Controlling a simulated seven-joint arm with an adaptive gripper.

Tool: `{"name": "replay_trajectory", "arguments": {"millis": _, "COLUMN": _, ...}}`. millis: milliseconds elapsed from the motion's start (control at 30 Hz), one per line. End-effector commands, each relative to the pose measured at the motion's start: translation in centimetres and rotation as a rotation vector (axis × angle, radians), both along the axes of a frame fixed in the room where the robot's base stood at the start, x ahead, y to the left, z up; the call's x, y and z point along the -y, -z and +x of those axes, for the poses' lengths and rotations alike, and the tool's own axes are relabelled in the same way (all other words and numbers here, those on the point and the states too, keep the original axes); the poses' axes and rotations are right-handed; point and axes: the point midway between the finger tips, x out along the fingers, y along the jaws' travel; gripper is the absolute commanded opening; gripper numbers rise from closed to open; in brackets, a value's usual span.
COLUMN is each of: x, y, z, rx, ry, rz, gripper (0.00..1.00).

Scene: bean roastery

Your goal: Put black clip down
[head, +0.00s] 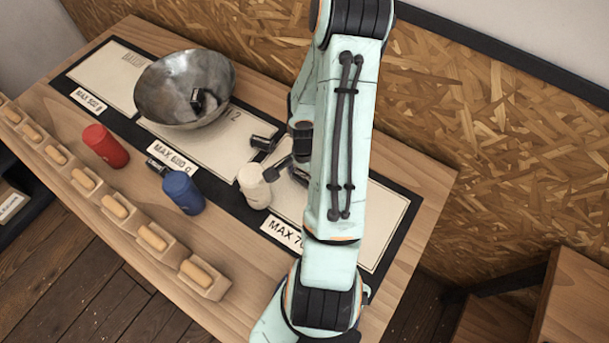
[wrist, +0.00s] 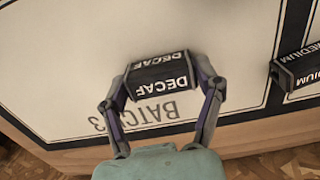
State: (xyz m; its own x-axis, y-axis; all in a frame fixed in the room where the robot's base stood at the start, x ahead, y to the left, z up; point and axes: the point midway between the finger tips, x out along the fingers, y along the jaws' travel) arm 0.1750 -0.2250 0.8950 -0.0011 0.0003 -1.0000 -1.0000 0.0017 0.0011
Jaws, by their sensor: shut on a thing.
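A black clip marked DECAF (wrist: 160,78) is between the two fingers of my gripper (wrist: 163,88) in the wrist view. The fingers are closed on its two ends. It is over the pale card printed BATCH 3 (wrist: 60,70); I cannot tell whether it touches the card. In the head view my gripper (head: 286,166) is partly hidden behind my arm, and the held clip is not clearly seen there. A second black clip marked MEDIUM (wrist: 298,70) lies to the right in the wrist view, on the neighbouring card; it also shows in the head view (head: 264,143).
A metal bowl (head: 160,95) with a dark clip inside stands on the left. Another dark clip (head: 156,167) is beside the blue jar. A wooden holder row (head: 75,165) lines the front edge.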

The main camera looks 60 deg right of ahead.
Motion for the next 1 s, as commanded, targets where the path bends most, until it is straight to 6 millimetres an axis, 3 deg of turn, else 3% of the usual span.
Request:
{"name": "replay_trajectory", "arguments": {"millis": 400, "x": 0.0, "y": 0.7, "z": 0.0, "rx": 0.000, "ry": -0.002, "rz": 0.000, "gripper": 0.50}}
{"name": "replay_trajectory", "arguments": {"millis": 433, "x": 0.0, "y": 0.7, "z": 0.0, "rx": 0.000, "ry": -0.002, "rz": -0.001, "gripper": 0.76}}
{"name": "replay_trajectory", "arguments": {"millis": 500, "x": 0.0, "y": 0.7, "z": 0.0, "rx": 0.001, "ry": -0.002, "rz": -0.001, "gripper": 0.93}}
{"name": "replay_trajectory", "arguments": {"millis": 833, "x": 0.0, "y": 0.6, "z": 0.0, "rx": 0.001, "ry": -0.002, "rz": -0.002, "gripper": 0.93}}
{"name": "replay_trajectory", "arguments": {"millis": 1000, "x": 0.1, "y": -1.2, "z": 0.1, "rx": 0.002, "ry": -0.002, "rz": -0.005, "gripper": 0.93}}
